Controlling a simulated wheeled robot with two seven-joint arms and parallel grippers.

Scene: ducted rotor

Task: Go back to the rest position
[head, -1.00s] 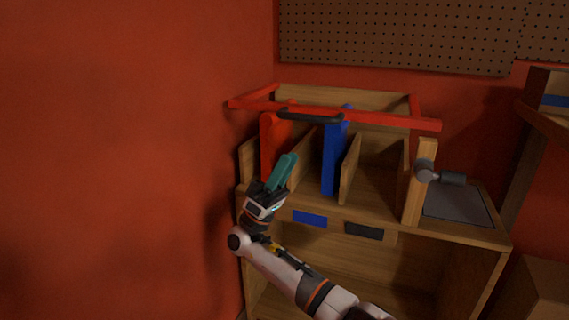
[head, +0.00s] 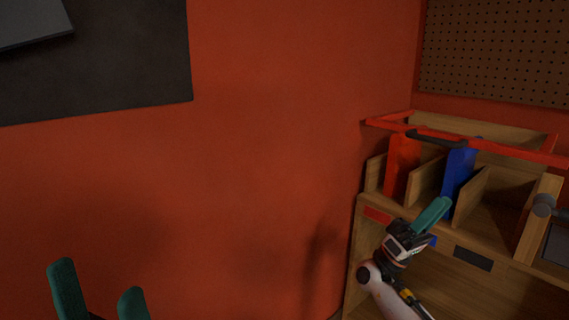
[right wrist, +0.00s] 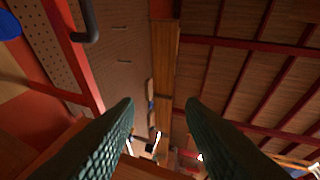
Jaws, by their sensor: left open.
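My left gripper (head: 98,282) shows at the bottom left of the head view, with its two teal fingers apart and nothing between them. My right gripper (head: 436,208) is at the right, in front of the wooden divided shelf (head: 490,245). Its teal fingers overlap in the head view. In the right wrist view the two fingers (right wrist: 158,125) stand apart with an empty gap between them. A red upright piece (head: 402,165) and a blue upright piece (head: 459,180) stand in the shelf's compartments behind the right gripper.
A red frame (head: 510,147) with a black handle (head: 435,138) lies across the top of the shelf. A grey tool (head: 543,206) is at the right edge. A pegboard (head: 500,50) and a dark panel (head: 120,60) are on the red wall. Space before the wall is clear.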

